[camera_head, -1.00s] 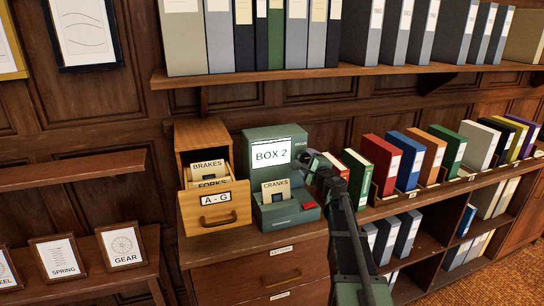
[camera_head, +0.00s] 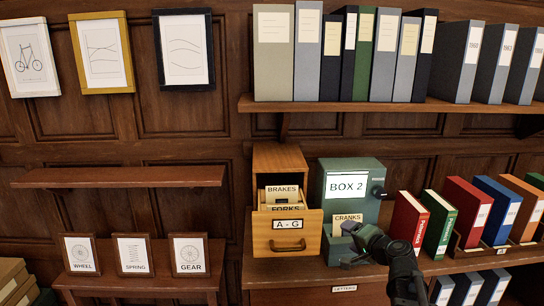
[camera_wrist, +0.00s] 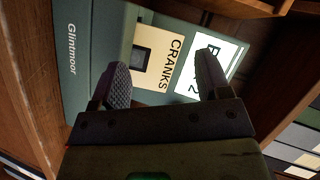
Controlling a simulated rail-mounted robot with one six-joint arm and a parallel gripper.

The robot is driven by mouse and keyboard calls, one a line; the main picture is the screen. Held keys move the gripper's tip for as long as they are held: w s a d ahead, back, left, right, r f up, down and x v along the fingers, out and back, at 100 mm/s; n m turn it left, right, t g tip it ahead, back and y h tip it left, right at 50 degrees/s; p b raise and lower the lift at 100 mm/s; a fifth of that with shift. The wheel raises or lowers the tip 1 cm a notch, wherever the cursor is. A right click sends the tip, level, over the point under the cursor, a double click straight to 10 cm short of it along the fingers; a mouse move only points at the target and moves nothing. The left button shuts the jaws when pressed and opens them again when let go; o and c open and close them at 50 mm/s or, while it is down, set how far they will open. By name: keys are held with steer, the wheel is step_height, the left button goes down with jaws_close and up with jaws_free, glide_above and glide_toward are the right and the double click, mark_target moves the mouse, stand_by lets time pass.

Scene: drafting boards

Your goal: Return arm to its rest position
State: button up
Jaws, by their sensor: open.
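My gripper (camera_head: 347,246) is open, in front of the lower part of the green BOX 2 (camera_head: 368,170). In the wrist view my two fingers (camera_wrist: 163,68) are spread, with the CRANKS card (camera_wrist: 158,58) showing beyond them and nothing clearly held. The CRANKS card also shows in the head view (camera_head: 347,219), standing in the front of the green box. My gripper and arm hide the box's lower right front. I cannot tell whether the fingers touch the box.
A wooden A–G drawer (camera_head: 288,243) stands open left of the box, with BRAKES and FORKS cards. Red and green books (camera_head: 406,222) stand close to the right of my arm. A shelf of binders (camera_head: 320,104) runs above. A small left shelf (camera_head: 118,177) is empty.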

steer(key=s+a+f+n+g+h, duration=0.2)
steer(key=s+a+f+n+g, duration=0.35)
steer(key=s, duration=0.45)
steer(key=s+a+f+n+g+h, duration=0.35)
steer(key=s+f+g, duration=0.3)
steer(key=s, duration=0.35)
step_height(320, 180, up, 17)
steer(key=s+g+p, duration=0.1)
steer(key=p, duration=1.6)
steer(key=shift+d, duration=0.15)
steer(key=shift+f+h, duration=0.1)
steer(key=shift+h, duration=0.15)
steer(key=shift+f+b, duration=2.35)
steer(key=shift+f, duration=0.15)
steer(key=shift+c, duration=0.3)
